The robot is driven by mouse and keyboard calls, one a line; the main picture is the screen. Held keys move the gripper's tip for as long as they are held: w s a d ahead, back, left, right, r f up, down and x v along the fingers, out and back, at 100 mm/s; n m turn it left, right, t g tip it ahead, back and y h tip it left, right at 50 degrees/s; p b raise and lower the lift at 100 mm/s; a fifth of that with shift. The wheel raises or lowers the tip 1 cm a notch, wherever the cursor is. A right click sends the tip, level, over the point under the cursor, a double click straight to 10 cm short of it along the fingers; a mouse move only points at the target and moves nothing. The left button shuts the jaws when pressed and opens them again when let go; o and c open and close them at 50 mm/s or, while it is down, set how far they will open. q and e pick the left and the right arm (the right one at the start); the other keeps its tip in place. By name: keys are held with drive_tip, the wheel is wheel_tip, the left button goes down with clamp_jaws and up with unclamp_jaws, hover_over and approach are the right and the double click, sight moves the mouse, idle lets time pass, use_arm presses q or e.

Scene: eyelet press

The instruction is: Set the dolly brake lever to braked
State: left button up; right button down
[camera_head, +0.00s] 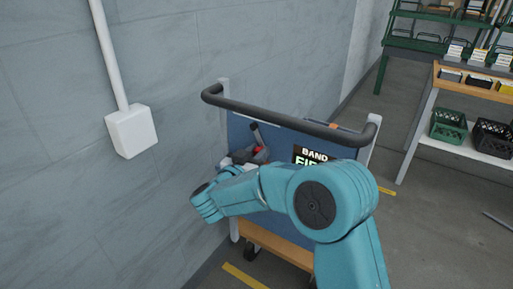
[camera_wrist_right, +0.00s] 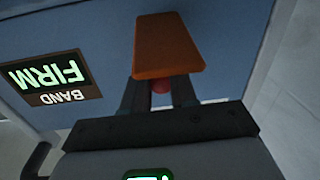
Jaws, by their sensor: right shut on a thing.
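A small dark lever (camera_head: 255,133) with a red part (camera_head: 259,149) shows on the panel's upper left, in the head view. My right gripper (camera_head: 248,157) is at this lever, partly hidden by my teal arm. In the right wrist view my gripper (camera_wrist_right: 162,95) is shut on the red knob (camera_wrist_right: 161,87), seen between its fingers. An orange tapered piece (camera_wrist_right: 168,45) partly covers the fingertips. The lever's exact setting cannot be told. My left gripper is out of view.
A sign reading BAND FIRM (camera_head: 314,155) is on the panel beside the lever. A white wall box (camera_head: 131,131) is at left.

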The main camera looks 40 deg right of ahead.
drive_tip(key=shift+s+d+r, duration=0.1)
drive_tip(key=shift+d+r, duration=0.05)
drive_tip(key=c, duration=1)
unclamp_jaws()
drive_tip(key=shift+o, duration=0.3)
drive_tip(key=shift+s+r, duration=0.1)
drive_tip(key=shift+a, duration=0.5)
drive_tip(key=p+v, duration=0.2)
drive_tip(key=v, duration=1.3)
drive_tip(key=shift+a+p, duration=0.2)
drive_tip(key=shift+p, duration=0.2)
